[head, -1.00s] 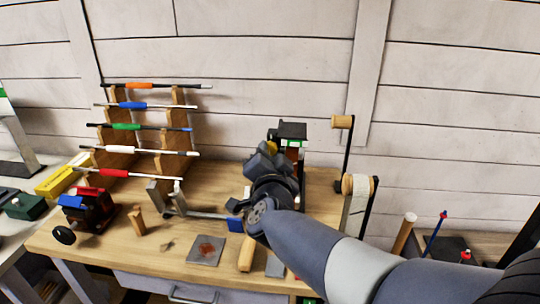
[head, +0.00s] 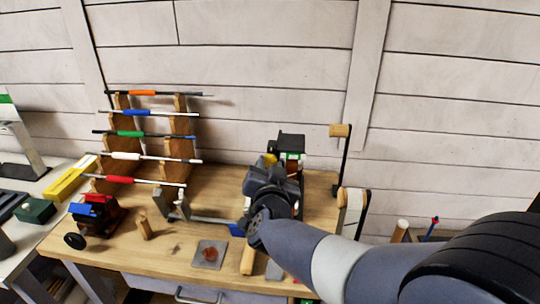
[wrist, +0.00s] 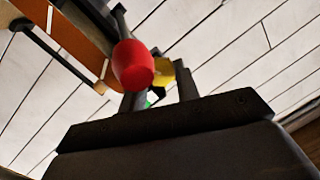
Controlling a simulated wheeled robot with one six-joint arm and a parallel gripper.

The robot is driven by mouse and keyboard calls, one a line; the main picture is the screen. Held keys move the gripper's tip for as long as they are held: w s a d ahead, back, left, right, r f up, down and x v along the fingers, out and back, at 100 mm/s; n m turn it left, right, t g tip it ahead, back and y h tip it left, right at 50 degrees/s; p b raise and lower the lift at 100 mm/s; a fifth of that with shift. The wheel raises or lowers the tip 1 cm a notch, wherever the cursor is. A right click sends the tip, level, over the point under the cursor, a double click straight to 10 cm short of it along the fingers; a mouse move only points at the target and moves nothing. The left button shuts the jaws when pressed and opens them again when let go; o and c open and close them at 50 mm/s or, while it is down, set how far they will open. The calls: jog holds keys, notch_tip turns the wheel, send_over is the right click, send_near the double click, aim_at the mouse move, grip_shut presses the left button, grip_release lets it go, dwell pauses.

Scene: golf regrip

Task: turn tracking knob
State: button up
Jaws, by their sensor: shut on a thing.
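A device with a black top (head: 290,142) stands at the back of the bench, with some green and white below the top. A small yellow knob (head: 270,159) shows at its left side, by my gripper (head: 269,165). In the wrist view the yellow knob (wrist: 164,73) sits between the two dark fingers of my gripper (wrist: 160,82), which is shut on it. A red rounded knob (wrist: 132,65) shows nearer the camera, overlapping the left finger. A small green part lies behind. My wrist and forearm hide much of the device's front, and the knob's marking cannot be read.
A wooden rack (head: 181,130) of several shafts with coloured grips stands to the left. A clamp (head: 180,204) holds a shaft lying low near the bench front. A crank with a wooden handle (head: 340,130) and a roll (head: 352,205) stand close on the right.

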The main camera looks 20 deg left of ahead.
jog(key=shift+r+n+p, duration=0.1)
jog(key=shift+n+p, duration=1.2)
jog(key=shift+p, duration=0.35)
jog(key=o, duration=1)
jog(key=shift+h, duration=0.3)
jog(key=shift+c, duration=0.2)
jog(key=shift+s, duration=0.1)
jog(key=b+v, duration=0.1)
jog(key=v, duration=0.9)
jog(key=shift+s+d, duration=0.2)
jog(key=shift+s, duration=0.05)
